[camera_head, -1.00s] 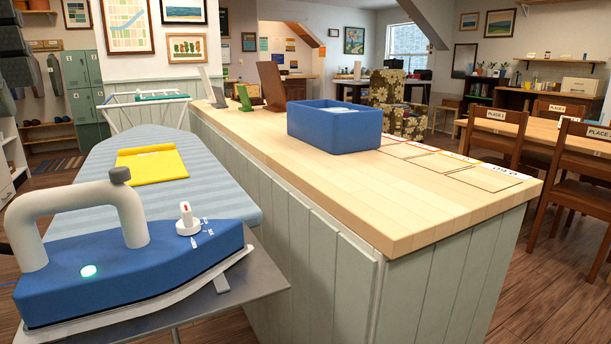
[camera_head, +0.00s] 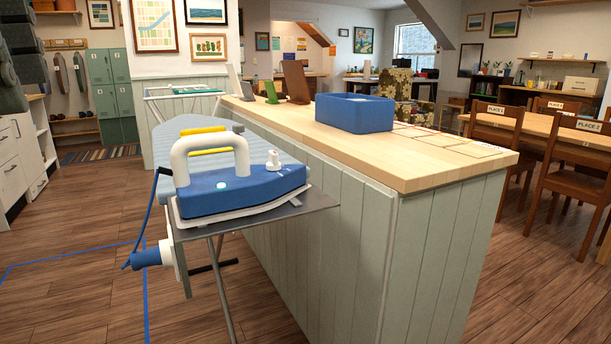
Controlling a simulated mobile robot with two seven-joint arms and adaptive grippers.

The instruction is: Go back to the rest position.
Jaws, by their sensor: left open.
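My left gripper (camera_head: 22,42) is a dark grey shape cut off by the upper left edge of the head view. It is open and I see nothing in it. It is well apart from the blue iron (camera_head: 240,192), which has a white handle and a lit green light. The iron sits on a metal plate (camera_head: 315,201) at the near end of the ironing board (camera_head: 165,138). A yellow cloth on the board is mostly hidden behind the iron. My right gripper is out of view.
A wooden-topped counter (camera_head: 440,176) stands right of the board, with a blue bin (camera_head: 355,115) on it. A cord runs from the iron to a blue and white fitting (camera_head: 150,257) at the board's end. The wood floor (camera_head: 70,230) at left is clear, marked with blue tape.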

